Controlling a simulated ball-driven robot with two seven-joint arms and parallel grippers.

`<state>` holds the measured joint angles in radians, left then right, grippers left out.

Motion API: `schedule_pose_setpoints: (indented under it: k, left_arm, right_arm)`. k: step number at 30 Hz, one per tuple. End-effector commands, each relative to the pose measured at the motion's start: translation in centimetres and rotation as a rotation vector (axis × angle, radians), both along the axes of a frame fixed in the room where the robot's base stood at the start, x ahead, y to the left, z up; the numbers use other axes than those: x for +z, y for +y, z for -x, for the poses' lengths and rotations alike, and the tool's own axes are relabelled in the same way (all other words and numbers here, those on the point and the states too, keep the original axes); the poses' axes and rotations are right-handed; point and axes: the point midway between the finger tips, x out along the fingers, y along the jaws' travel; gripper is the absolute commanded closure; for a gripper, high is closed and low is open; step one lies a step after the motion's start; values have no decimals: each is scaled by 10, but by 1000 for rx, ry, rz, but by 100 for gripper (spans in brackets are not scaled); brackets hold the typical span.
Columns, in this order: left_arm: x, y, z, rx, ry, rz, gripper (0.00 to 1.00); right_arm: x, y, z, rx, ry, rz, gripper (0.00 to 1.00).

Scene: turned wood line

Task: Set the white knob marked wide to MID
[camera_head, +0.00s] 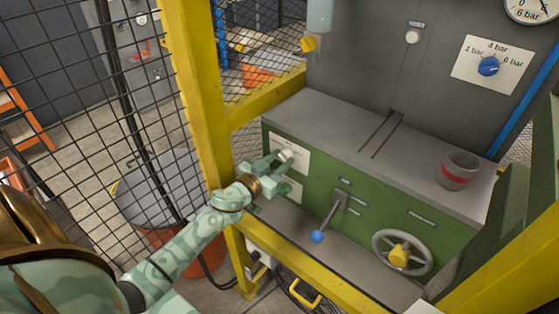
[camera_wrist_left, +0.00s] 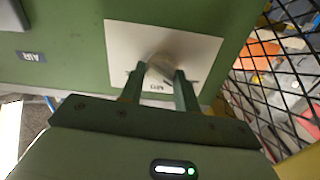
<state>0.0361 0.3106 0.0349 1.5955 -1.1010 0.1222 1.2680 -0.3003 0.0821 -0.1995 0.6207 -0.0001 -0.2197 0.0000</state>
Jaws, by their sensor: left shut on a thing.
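A white knob (camera_wrist_left: 160,70) stands on a pale marked plate (camera_wrist_left: 118,45) on the green panel. In the head view the knob (camera_head: 287,155) is partly hidden by my left gripper (camera_head: 276,163), on the upper plate at the panel's left end. My left gripper (camera_wrist_left: 159,73) is shut on the knob, one finger on each side. Small lettering shows on the plate below the knob, but it is upside down and too blurred to read surely, so I cannot tell which setting the knob points to. My right gripper is not in view.
A lever with a blue ball (camera_head: 317,237) and a handwheel (camera_head: 402,252) stand to the right of my left gripper. A yellow post (camera_head: 195,90) and mesh fence are close on its left.

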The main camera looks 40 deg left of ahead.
Motion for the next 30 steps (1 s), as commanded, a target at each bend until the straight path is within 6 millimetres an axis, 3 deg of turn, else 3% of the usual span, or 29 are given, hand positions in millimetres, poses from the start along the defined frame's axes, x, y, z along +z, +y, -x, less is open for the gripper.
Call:
schedule_pose_setpoints:
  k: [11,30]
  left_arm:
    - [0,-1,0,0,-12,-171,91]
    - [-2,-2,0,-1,-57,-752,91]
  right_arm:
    - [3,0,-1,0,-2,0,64]
    - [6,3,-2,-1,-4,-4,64]
